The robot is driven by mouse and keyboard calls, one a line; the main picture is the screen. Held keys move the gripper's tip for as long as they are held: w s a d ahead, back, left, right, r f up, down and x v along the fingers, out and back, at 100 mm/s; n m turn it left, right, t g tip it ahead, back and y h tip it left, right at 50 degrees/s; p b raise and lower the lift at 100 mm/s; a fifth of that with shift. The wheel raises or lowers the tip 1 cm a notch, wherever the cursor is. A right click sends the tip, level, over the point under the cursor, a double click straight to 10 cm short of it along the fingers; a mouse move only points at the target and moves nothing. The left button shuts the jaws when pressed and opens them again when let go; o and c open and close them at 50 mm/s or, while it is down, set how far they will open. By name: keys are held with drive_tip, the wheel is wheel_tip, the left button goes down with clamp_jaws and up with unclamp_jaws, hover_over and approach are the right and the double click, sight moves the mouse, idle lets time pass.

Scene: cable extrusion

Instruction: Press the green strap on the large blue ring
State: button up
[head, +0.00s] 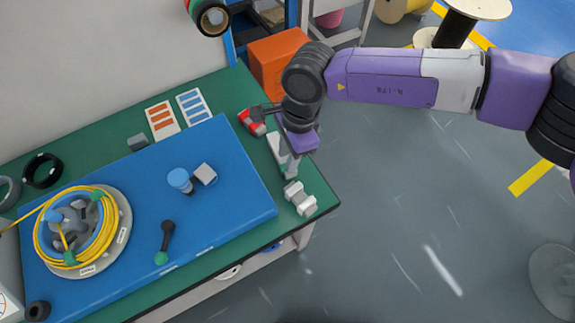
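The large blue ring (47,243) lies with a yellow cable coil (36,235) around it on a round grey base (118,236), at the left of the blue mat. A green strap (70,257) shows at the ring's lower edge, and another green piece (97,196) shows at its upper right. Both look small, and I cannot tell how they sit on the cable.
On the blue mat (225,225) stand a blue cylinder (179,180), a grey block (205,174) and a black-handled tool with a green end (165,241). A red object (252,122) and a white-grey fixture (299,199) lie near my gripper. An orange box (272,62) stands behind.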

drive_tip(key=shift+f+b, duration=1.05)
drive_tip(key=shift+f, duration=0.35)
drive_tip(key=shift+r, duration=0.2)
idle(0.4)
clamp_jaws()
drive_tip(key=shift+r, duration=0.15)
wheel_tip(320, 180, up, 8)
drive_tip(key=p, duration=0.4)
idle(0.3)
